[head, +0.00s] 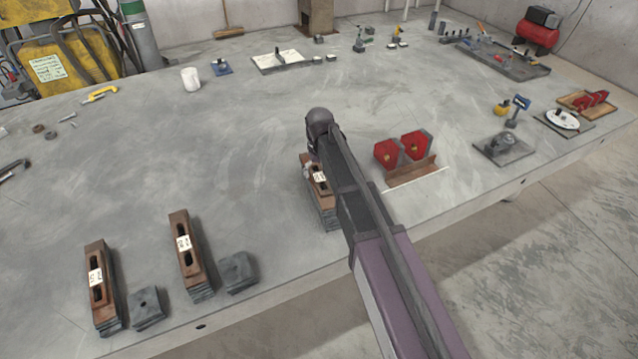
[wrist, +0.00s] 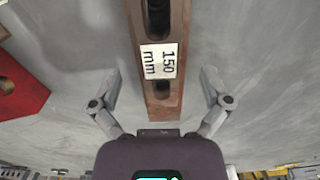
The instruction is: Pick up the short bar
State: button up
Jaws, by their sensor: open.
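A brown slotted bar (wrist: 162,105) with a white label reading "150 mm" lies below my gripper in the wrist view. In the head view this bar (head: 320,188) rests on a dark stack, partly hidden by my arm. My gripper (wrist: 161,78) is open, one finger on each side of the bar, with gaps visible on both sides. In the head view my arm hides the fingers. Two similar bars stand on stacks at the front left: one at the far left (head: 97,262) and one beside it (head: 181,222). Their labels are too small to read surely.
Dark square blocks (head: 146,308) (head: 238,271) sit beside the left bars. A white cup (head: 190,79) stands farther back. The grey tabletop (head: 240,145) is clear at its middle.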

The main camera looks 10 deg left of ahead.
jog(key=shift+f+b, duration=0.55)
jog(key=shift+f, duration=0.25)
jog(key=shift+c, duration=0.2)
grip_shut()
